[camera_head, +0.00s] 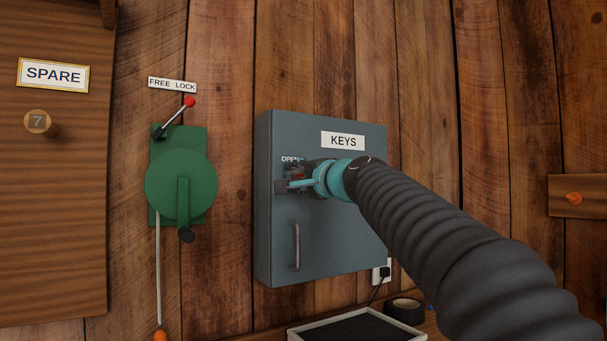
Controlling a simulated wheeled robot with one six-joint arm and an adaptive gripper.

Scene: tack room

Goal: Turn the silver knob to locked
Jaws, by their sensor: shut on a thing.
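A grey cabinet (340,225) labelled KEYS hangs on the wooden wall. My gripper (292,184) is at the upper left of its door, under the printed word OPEN. The gripper is shut on the silver knob, which is mostly hidden behind the fingers and wrist. Any other marking around the knob is covered by my arm, so the knob's angle cannot be told. The door looks shut, with a vertical handle (297,246) below my gripper.
A green winch (181,185) with a red-tipped lever (190,102) is left of the cabinet. A wooden board with a SPARE label (53,75) is at far left. Below are a tray (303,335), a black roll (405,311) and a plugged-in socket (381,271).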

